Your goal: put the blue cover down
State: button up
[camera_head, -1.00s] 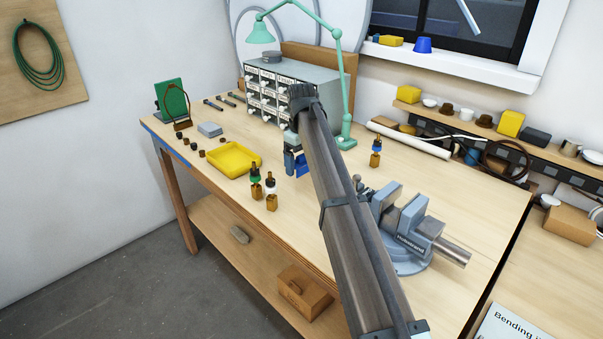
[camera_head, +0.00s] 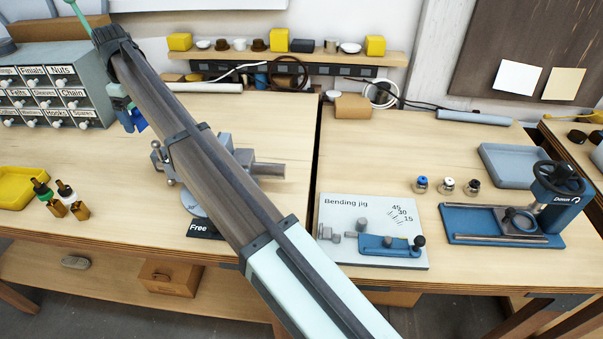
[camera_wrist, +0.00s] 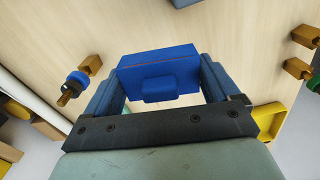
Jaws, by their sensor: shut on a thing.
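The blue cover (camera_wrist: 158,78) is a small box-like piece with a raised block on its face. In the wrist view it sits between the two fingers of my gripper (camera_wrist: 160,82), which is shut on it. In the head view the cover (camera_head: 138,121) shows in part beside my gripper (camera_head: 126,112), near the drawer cabinet. My arm hides much of that area. The workbench top (camera_head: 270,115) lies beyond the cover; I cannot tell how far below it is.
A vise (camera_head: 262,170) is partly behind my arm. The labelled cabinet (camera_head: 50,100) stands behind. A blue-ringed brass part (camera_wrist: 76,84) is beside the gripper. A bending jig (camera_head: 350,210) lies right.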

jog(key=w+d+m, duration=0.1)
jog(key=w+d, duration=0.6)
jog(key=d, duration=0.2)
jog(key=shift+w+r+m, duration=0.15)
jog(key=shift+w+m, duration=0.1)
jog(key=shift+m, duration=0.65)
jog(key=w+d, duration=0.1)
jog(key=d, duration=0.2)
jog(key=w+d, duration=0.2)
jog(key=d, duration=0.1)
jog(key=w+d, duration=0.1)
jog(key=d, duration=0.2)
jog(key=shift+w, duration=0.4)
jog(key=w+d+m, duration=0.1)
jog(key=w+d, duration=0.1)
jog(key=d, duration=0.8)
jog(key=w+d+m, duration=0.2)
jog(key=d, duration=0.8)
jog(key=s+d+f+m, duration=0.1)
jog(key=s+d, duration=0.1)
jog(key=d, duration=0.6)
jog(key=s+d+f+m, duration=0.1)
jog(key=s+d, duration=0.2)
jog(key=d, duration=0.5)
jog(key=m, duration=0.8)
send_over(353, 178)
notch_tip(353, 178, down, 4)
jog(key=r, duration=0.1)
jog(key=shift+w+f, duration=0.1)
jog(key=shift+f, duration=5.1)
